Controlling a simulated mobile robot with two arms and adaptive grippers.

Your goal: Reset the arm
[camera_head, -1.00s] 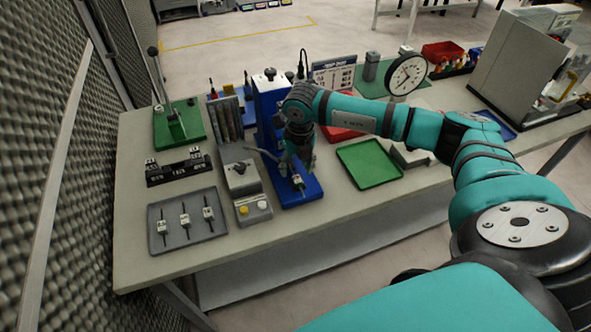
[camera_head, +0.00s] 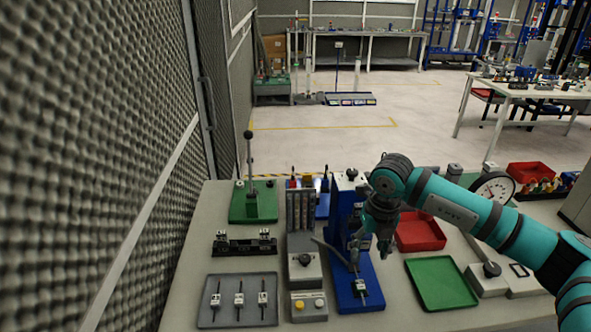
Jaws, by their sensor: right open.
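My right arm reaches in from the right, and my right gripper (camera_head: 367,247) points down over the blue press fixture (camera_head: 343,290). The gripper is open and holds nothing that I can see. A small white part with a dark pin (camera_head: 360,287) stands on the blue base, just below and apart from the fingers. My left gripper is not in view.
A grey tray (camera_head: 205,313) with three similar parts lies at the front left. A black fixture (camera_head: 243,246) and a green lever press (camera_head: 252,207) stand behind it. A green tray (camera_head: 440,283), a red bin (camera_head: 420,232) and a dial gauge (camera_head: 494,188) are on the right.

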